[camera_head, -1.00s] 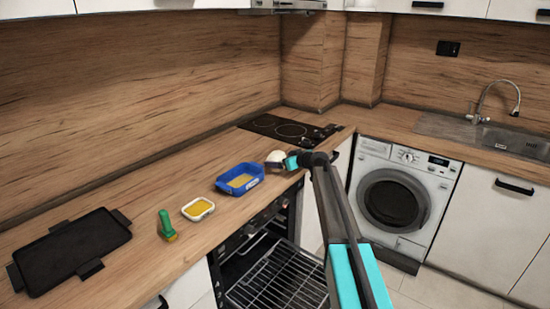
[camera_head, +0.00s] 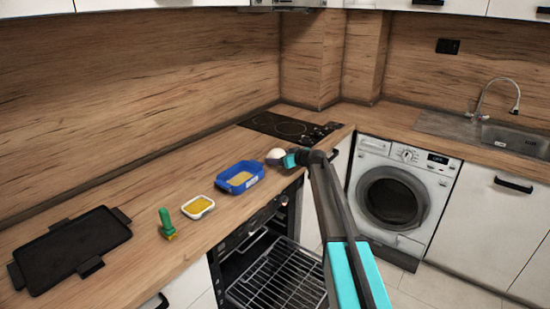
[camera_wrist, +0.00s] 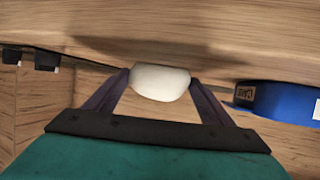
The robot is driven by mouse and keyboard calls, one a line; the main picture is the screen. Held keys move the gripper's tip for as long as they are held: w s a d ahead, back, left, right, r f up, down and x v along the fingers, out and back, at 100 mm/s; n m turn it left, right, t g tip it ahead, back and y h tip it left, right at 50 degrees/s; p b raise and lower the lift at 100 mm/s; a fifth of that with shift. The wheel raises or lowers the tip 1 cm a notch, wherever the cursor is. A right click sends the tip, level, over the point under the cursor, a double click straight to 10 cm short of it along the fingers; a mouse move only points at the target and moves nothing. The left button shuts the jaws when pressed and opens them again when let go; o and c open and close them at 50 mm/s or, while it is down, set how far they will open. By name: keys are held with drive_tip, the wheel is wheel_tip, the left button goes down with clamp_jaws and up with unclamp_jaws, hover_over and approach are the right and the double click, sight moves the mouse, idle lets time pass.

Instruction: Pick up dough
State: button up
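The dough (camera_wrist: 160,83) is a smooth white lump. In the wrist view it sits between my two dark fingers, which meet its left and right sides. My gripper (camera_head: 277,160) is shut on it, above the counter close to the front edge, right of the blue tray. In the head view the dough (camera_head: 276,153) shows as a small pale dome at the gripper's tip, its lower part hidden by the fingers. I cannot tell clearly whether it is clear of the counter.
A blue tray (camera_head: 258,168) stands left of the gripper. Further left are a white dish with yellow contents (camera_head: 199,206), a green-handled tool (camera_head: 166,223) and a black griddle (camera_head: 72,248). A cooktop (camera_head: 290,127) lies behind. The oven (camera_head: 278,280) below is open.

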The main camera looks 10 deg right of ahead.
drive_tip(key=shift+c, duration=0.7)
drive_tip(key=shift+r, duration=0.15)
drive_tip(key=shift+r+b, duration=0.55)
drive_tip(key=shift+r, duration=0.6)
drive_tip(key=s+r+b, duration=0.2)
drive_tip(key=s+b, duration=0.1)
drive_tip(key=s, duration=1.3)
drive_tip(key=shift+r+b, duration=0.2)
drive_tip(key=shift+b, duration=0.2)
